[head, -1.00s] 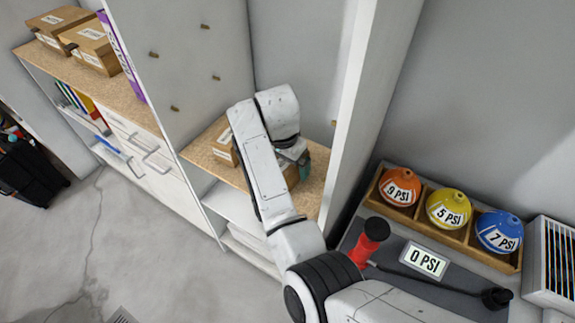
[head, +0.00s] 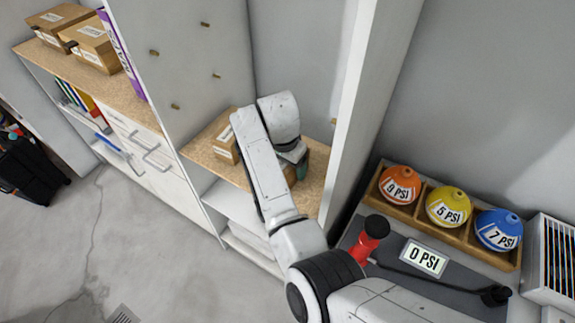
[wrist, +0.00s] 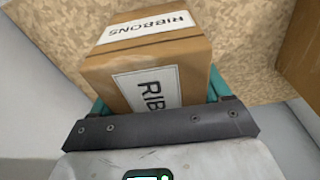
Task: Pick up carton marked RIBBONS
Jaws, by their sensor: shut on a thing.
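The brown carton marked RIBBONS (wrist: 147,62) fills the middle of the wrist view, with white labels on its top and on the side facing me. My gripper (wrist: 158,96) has its teal fingers on both sides of the carton, shut on it. In the head view my gripper (head: 296,160) is over the chipboard shelf, mostly hidden by my own arm. Only a small part of the carton shows there. I cannot tell whether the carton touches the shelf or is lifted.
Another carton (head: 225,143) stands on the same shelf (head: 206,158), to the left. An upright white panel (head: 357,110) bounds the shelf on the right. A grey wall is close in the wrist view. At right, a wooden rack (head: 409,211) holds orange, yellow and blue balls.

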